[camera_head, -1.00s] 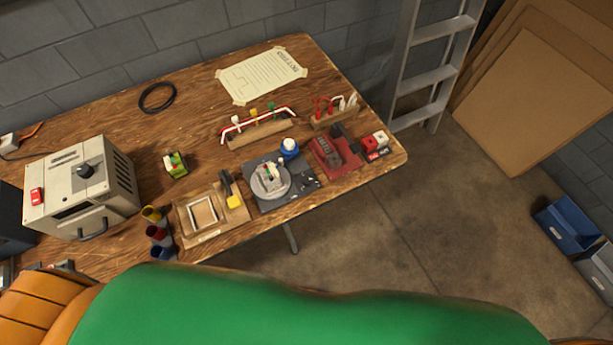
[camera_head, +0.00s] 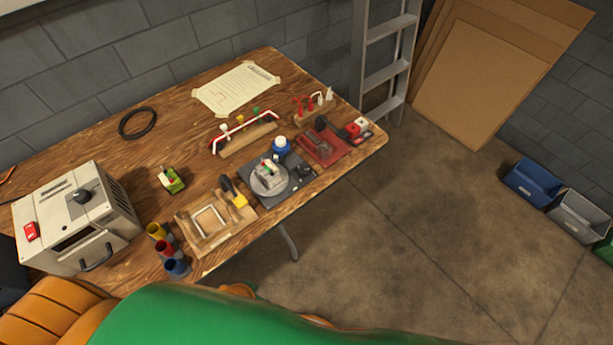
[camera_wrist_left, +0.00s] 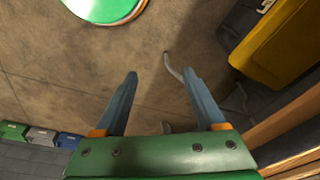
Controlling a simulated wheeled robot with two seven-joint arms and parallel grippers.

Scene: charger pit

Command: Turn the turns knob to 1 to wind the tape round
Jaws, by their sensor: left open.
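A dark plate (camera_head: 294,191) with a round grey turntable (camera_head: 268,180) sits near the bench's front edge in the head view. A small piece with green and red marks lies on the turntable. A small dark knob (camera_head: 304,171) stands on the plate's right part; its setting is too small to read. I cannot tell for sure that it is the turns knob. My left gripper (camera_wrist_left: 160,74) is open and empty in the left wrist view, over the concrete floor and away from the bench fixtures. My right gripper is in neither view.
A wooden tray (camera_head: 190,236), colored cups (camera_head: 165,243), a blue-capped pot (camera_head: 281,146) and a red fixture (camera_head: 320,148) surround the plate. A ladder (camera_head: 388,72) stands behind.

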